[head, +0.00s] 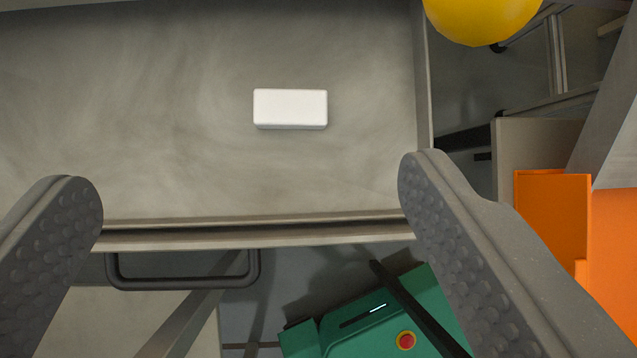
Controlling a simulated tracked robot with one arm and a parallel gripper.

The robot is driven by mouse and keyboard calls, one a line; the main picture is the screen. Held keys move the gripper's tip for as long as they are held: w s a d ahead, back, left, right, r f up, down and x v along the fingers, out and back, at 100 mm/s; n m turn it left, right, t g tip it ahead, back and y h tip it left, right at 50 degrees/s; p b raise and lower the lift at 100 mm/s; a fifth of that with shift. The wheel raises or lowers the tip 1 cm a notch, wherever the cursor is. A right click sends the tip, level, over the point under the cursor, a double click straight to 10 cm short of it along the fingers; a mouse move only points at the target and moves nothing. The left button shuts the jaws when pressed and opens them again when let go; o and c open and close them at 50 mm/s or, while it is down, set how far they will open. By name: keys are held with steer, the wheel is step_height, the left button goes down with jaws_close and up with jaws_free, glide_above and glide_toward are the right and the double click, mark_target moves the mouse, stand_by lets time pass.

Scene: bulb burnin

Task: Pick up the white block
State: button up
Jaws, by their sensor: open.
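The white block (290,108) is a small rectangular block with rounded edges. It lies flat on a grey metal surface (150,120), right of the middle of that surface, with its long side running left to right. My gripper (250,190) is open, with its two grey studded fingers wide apart at the lower left and lower right. Nothing is between the fingertips. The block appears beyond the fingertips in the picture, apart from both fingers. Nothing hides the block.
The grey surface has a raised lip along its near and right edges. A black handle (183,284) sits below the near edge. A green box with a red button (405,340) is lower down. A yellow round thing (482,15) is at top right, orange parts (553,220) at right.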

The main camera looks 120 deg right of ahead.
mark_target(290, 107)
steer(key=w+d+f+b, duration=0.1)
steer(key=w+f, duration=0.1)
steer(key=f, duration=0.3)
steer(key=w+d+f+b, duration=0.1)
steer(key=w+f, duration=0.1)
steer(key=f, duration=0.4)
steer(key=w+d+f+b, duration=0.1)
steer(key=f+b, duration=0.1)
steer(key=f, duration=0.3)
steer(key=shift+w+d+f, duration=0.25)
steer(key=shift+w+f, duration=0.15)
steer(key=shift+g, duration=0.3)
steer(key=c, duration=1.1)
